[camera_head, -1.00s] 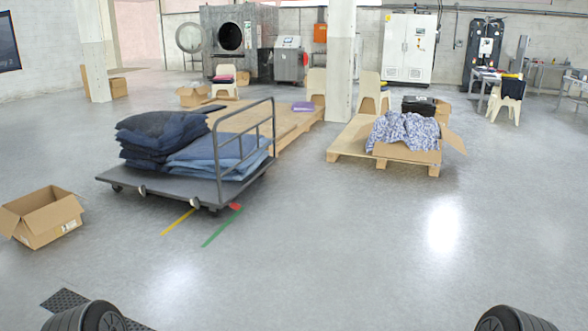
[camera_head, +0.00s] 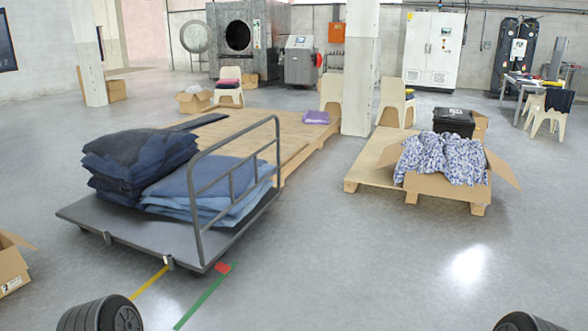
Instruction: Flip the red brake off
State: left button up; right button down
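A dark grey flatbed cart (camera_head: 120,229) with a tubular handle stands left of centre. It carries piles of folded dark and blue cloth (camera_head: 140,165). A small red piece (camera_head: 222,267) shows low beside the cart's near right corner, at the end of a green floor stripe. I cannot tell whether it is a brake pedal or a floor mark. Small pale metal parts (camera_head: 169,263) show at the cart's near edge. Neither gripper is in view; only dark rounded parts of my arms show at the bottom corners.
A yellow floor stripe (camera_head: 150,281) runs from the cart's near edge. A cardboard box (camera_head: 10,265) lies at the left. Wooden pallets (camera_head: 375,165) and a box of patterned cloth (camera_head: 440,187) stand beyond, near a pillar (camera_head: 360,80). The floor at the front right is clear.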

aim_at(220, 266)
jog(key=i+u, duration=0.1)
jog(key=i, duration=0.4)
jog(key=i+l+u, duration=0.1)
jog(key=i, duration=0.45)
jog(key=i+l+u, duration=0.15)
jog(key=i, duration=0.35)
jog(key=i+l+u, duration=0.15)
jog(key=i+u, duration=0.3)
jog(key=i+l+u, duration=0.25)
jog(key=u, duration=0.2)
jog(key=i+l+u, duration=0.25)
jog(key=u, duration=0.2)
jog(key=i+l+u, duration=0.15)
jog(key=l+u, duration=0.3)
jog(key=i+l+u, duration=0.15)
jog(key=l, duration=0.15)
jog(key=l+u, duration=0.1)
jog(key=l, duration=0.2)
jog(key=i, duration=0.5)
